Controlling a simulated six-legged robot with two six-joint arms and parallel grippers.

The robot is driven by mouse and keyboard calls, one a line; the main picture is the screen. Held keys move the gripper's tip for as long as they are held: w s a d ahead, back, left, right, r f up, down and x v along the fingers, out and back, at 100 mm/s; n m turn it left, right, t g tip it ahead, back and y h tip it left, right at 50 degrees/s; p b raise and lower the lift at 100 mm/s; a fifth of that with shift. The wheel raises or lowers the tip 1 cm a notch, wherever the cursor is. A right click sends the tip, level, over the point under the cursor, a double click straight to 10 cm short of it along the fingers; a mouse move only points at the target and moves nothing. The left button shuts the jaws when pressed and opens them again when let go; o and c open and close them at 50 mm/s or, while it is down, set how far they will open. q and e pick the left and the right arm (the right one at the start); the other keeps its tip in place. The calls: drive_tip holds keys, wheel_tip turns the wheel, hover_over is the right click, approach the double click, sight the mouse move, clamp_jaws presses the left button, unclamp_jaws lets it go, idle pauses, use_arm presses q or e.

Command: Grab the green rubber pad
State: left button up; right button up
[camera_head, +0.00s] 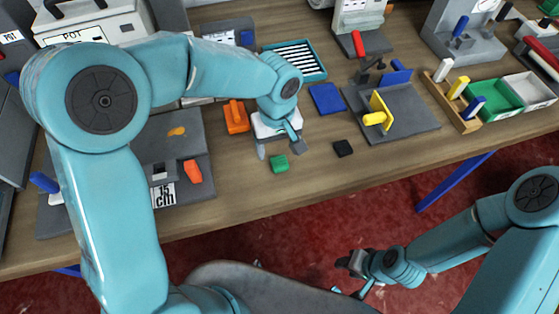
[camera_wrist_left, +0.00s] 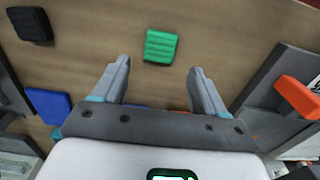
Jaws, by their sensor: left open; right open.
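The green rubber pad (camera_head: 279,163) lies flat on the wooden workbench near its front edge. It also shows in the left wrist view (camera_wrist_left: 160,46), ahead of the fingertips and roughly centred between them. My left gripper (camera_head: 281,151) is open and empty, just behind the pad in the head view and apart from it. Its two fingers (camera_wrist_left: 162,72) stand wide apart in the left wrist view. My right gripper (camera_head: 352,274) is open and empty, low in front of the bench over the red floor, far from the pad.
A black block (camera_head: 343,148) lies right of the pad, and a blue pad (camera_head: 326,98) farther back. An orange block (camera_head: 236,117) is behind left. A grey fixture with an orange handle (camera_head: 193,172) stands left. A grey base with a yellow clamp (camera_head: 379,112) stands right.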

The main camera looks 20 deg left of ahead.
sight(278, 158)
use_arm(q)
wheel_tip(278, 158, down, 4)
drive_tip(key=shift+d, duration=0.1)
drive_tip(key=c, duration=1.1)
drive_tip(key=shift+r, duration=0.15)
